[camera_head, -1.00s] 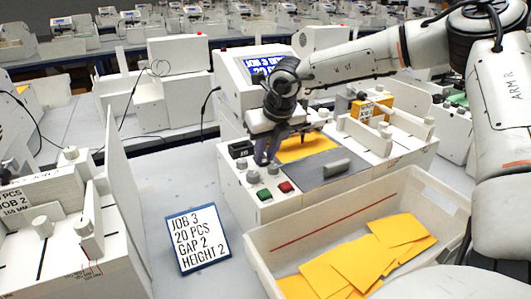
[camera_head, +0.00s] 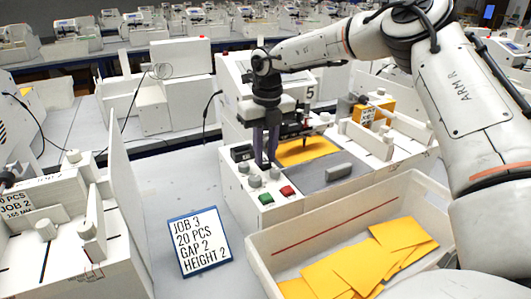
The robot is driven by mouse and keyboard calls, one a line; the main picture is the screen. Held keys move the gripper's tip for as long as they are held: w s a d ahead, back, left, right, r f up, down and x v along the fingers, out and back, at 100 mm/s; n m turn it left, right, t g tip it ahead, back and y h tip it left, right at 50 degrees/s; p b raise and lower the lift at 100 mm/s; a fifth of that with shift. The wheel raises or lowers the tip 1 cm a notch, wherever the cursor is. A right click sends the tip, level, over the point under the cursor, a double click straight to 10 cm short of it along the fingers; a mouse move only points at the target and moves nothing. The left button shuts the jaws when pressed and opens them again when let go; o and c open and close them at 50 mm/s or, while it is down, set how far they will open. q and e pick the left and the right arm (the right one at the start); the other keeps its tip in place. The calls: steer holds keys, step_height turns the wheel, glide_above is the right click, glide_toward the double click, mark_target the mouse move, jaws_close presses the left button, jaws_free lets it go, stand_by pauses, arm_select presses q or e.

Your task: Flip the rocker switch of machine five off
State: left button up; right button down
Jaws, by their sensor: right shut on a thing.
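Machine five (camera_head: 228,192) is the white plotter in the middle, with a "5" on its upright part. Its black rocker switch (camera_head: 241,153) is on the front left of its top. I cannot read its position. My right gripper (camera_head: 265,162) points down just right of the switch, behind the grey knobs (camera_head: 254,181). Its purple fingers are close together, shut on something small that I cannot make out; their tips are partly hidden. My left gripper is not clearly in view.
Green (camera_head: 266,198) and red (camera_head: 287,191) buttons sit in front of the knobs. A yellow sheet (camera_head: 305,150) lies under the pen carriage. A white bin (camera_head: 345,216) with yellow sheets stands in front.

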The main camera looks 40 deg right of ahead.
mark_target(267, 163)
steer(key=c, duration=1.6)
jaws_free()
steer(key=shift+o, duration=0.2)
step_height(267, 163, up, 10)
steer(key=b, duration=0.1)
steer(key=shift+s+r, duration=0.15)
steer(key=shift+s, duration=0.2)
steer(key=shift+a, duration=0.1)
